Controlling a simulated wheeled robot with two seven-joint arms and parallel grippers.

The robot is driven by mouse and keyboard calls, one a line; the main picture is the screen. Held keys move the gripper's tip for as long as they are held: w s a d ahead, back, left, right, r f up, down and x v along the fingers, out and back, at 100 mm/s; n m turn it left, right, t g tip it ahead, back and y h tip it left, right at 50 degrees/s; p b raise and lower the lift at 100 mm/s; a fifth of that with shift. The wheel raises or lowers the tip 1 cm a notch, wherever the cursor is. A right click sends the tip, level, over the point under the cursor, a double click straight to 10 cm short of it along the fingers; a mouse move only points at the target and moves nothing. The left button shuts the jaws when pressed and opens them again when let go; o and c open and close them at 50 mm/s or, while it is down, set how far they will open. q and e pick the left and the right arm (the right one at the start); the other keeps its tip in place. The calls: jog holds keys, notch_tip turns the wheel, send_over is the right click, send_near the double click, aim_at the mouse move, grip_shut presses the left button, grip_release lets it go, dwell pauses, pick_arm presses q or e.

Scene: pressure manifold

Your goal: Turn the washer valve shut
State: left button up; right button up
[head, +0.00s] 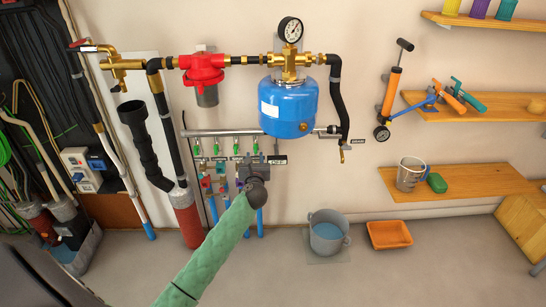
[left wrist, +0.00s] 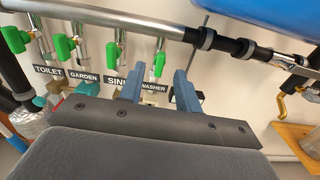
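The washer valve (left wrist: 160,62) has a green lever, above the label reading WASHER (left wrist: 153,88), at the right end of a row of similar green-levered valves under a grey pipe. In the head view its green lever (head: 255,147) is just above my left gripper (head: 254,166). In the left wrist view my left gripper (left wrist: 159,88) is open, its two blue-grey fingers apart, with the WASHER label between them and the lever just beyond. No object shows between the fingers. Fittings below the label are partly hidden by the gripper. My right gripper is not in view.
The neighbouring sink valve (left wrist: 113,52) is close to the left finger. A black hose (head: 338,105) runs down at right. A grey bucket (head: 327,235) and orange tray (head: 389,234) stand on the floor.

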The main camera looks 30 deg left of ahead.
aim_at(256, 147)
pick_arm(q)
jog(key=shift+x, duration=3.95)
jog(key=shift+d+f, duration=0.1)
jog(key=shift+d, duration=0.05)
jog(key=shift+c, duration=0.4)
grip_shut()
